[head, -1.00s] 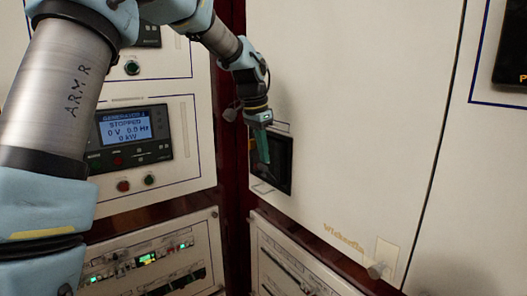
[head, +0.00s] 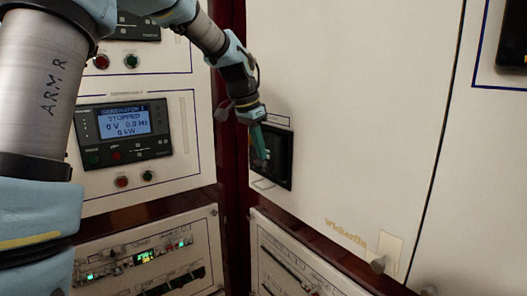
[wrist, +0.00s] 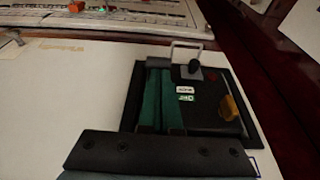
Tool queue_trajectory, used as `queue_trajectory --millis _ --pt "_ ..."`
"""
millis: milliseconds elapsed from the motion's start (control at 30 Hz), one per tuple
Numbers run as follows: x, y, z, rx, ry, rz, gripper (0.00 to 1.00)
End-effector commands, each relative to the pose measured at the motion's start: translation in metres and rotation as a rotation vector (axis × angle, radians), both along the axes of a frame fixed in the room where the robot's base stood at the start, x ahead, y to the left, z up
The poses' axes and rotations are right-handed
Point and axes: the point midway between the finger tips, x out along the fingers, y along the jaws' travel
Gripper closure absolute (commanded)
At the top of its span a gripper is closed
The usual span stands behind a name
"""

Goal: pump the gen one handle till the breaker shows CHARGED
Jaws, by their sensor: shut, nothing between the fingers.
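The breaker (head: 285,165) is a dark square unit set in the white cabinet door. I cannot read the labels surely, or tell which part is the gen one handle. My gripper (head: 264,157) is in front of the breaker's left part. Its green fingers (wrist: 161,70) are shut and empty, beside the labels. Contact with the breaker cannot be told.
A generator panel (head: 122,130) at left reads STOPPED, 0 V. Lower panels (head: 150,250) with lit indicators and switches stand below. A dark red post (head: 233,200) separates the cabinets. The white door (head: 370,100) right of the breaker is mostly bare, with a small knob (head: 378,264).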

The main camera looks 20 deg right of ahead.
Motion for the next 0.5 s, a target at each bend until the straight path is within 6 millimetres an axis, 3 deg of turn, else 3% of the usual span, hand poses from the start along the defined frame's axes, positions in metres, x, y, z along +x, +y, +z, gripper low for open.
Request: queue_trajectory --millis 500 --pt "-0.003 0.026 -0.029 -0.263 -0.053 0.008 1.0"
